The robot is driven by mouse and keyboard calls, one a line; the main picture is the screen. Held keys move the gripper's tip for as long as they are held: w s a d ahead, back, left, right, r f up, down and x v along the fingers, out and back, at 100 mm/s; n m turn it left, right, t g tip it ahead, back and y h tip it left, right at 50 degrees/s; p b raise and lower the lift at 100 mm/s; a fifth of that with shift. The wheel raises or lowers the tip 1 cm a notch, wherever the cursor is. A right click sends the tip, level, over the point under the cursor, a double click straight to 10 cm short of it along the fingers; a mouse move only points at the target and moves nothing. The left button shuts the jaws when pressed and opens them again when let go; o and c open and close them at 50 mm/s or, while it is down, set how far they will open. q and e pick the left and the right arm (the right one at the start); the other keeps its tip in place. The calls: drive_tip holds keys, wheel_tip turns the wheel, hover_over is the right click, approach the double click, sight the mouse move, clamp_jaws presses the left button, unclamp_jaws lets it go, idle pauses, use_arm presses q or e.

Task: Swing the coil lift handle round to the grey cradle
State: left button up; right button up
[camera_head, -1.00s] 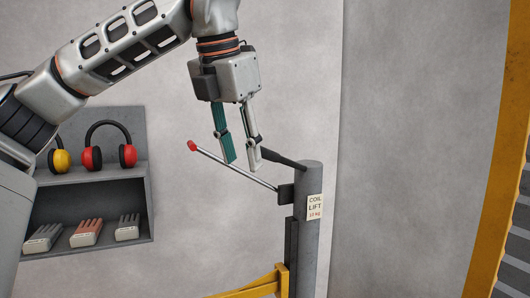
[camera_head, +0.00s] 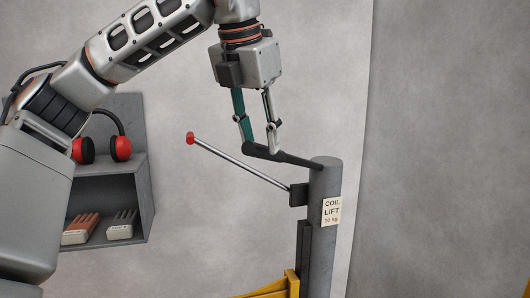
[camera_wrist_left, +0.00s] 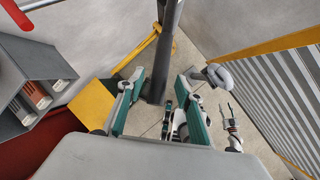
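The coil lift handle (camera_head: 235,163) is a thin silver rod with a red knob on its left end, running down right to a dark bracket on the grey lift post (camera_head: 325,225). In the left wrist view the red knob (camera_wrist_left: 16,14) shows at the top left. My left gripper (camera_head: 262,142) is open, its teal-padded fingers pointing down above the rod, apart from the knob. The fingertips are at the left end of a dark grey arm (camera_head: 292,158) from the post top; contact is unclear. I cannot tell whether this arm is the grey cradle. In the left wrist view, pale gripper parts (camera_wrist_left: 231,126) appear to be my right gripper's.
A yellow beam (camera_head: 275,289) meets the post low down. A ribbed grey panel with a yellow edge (camera_wrist_left: 270,45) stands at the right in the wrist view.

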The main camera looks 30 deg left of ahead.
sight(265, 154)
use_arm(q)
drive_tip(key=shift+x, duration=2.35)
drive_tip(key=shift+w, duration=0.2)
drive_tip(key=shift+c, duration=0.4)
drive_tip(key=shift+r, duration=0.1)
clamp_jaws()
